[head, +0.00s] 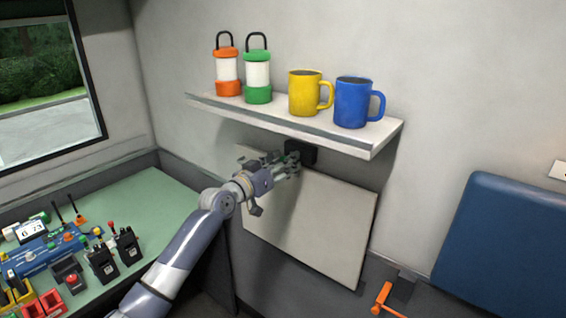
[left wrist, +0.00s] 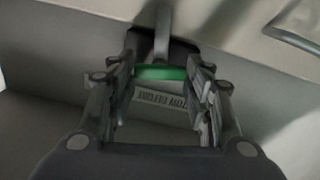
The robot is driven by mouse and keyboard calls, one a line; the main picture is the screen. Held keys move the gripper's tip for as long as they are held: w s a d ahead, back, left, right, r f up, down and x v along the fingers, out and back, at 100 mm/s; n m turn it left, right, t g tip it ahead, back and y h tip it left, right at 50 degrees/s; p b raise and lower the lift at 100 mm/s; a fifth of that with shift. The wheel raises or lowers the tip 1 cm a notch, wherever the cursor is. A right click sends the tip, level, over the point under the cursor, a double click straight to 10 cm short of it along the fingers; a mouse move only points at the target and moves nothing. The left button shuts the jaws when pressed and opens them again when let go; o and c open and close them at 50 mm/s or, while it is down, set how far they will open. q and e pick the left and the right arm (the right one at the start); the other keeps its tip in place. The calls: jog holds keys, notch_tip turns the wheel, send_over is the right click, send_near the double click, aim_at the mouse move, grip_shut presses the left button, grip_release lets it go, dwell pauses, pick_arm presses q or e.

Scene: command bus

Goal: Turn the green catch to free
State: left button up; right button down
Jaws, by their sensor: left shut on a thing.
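The green catch (left wrist: 162,73) shows in the left wrist view as a short green bar in front of a dark mount, between my fingers. In the head view a black block (head: 300,151) sits on the wall under the shelf, at the top edge of a pale panel (head: 318,222). My left gripper (head: 288,163) reaches up to this block and hides the catch there. In the left wrist view the left gripper (left wrist: 160,75) has a finger on each side of the green bar and is shut on it. My right gripper is not in view.
The shelf (head: 250,113) just above carries an orange lantern (head: 227,70), a green lantern (head: 257,75), a yellow mug (head: 305,93) and a blue mug (head: 352,103). A green desk (head: 150,205) with radios is at left. An orange handle (head: 382,297) and blue seat back (head: 505,240) are at right.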

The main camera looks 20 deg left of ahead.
pick_arm(q)
jog(key=shift+f+n+p, duration=0.1)
jog(key=shift+n+p, duration=2.4)
jog(key=shift+n, duration=5.2)
jog(key=o, duration=1)
jog(key=shift+o, duration=0.2)
jog(key=shift+s+a, duration=0.1)
jog(key=v, duration=1.1)
jog(key=shift+s, duration=0.4)
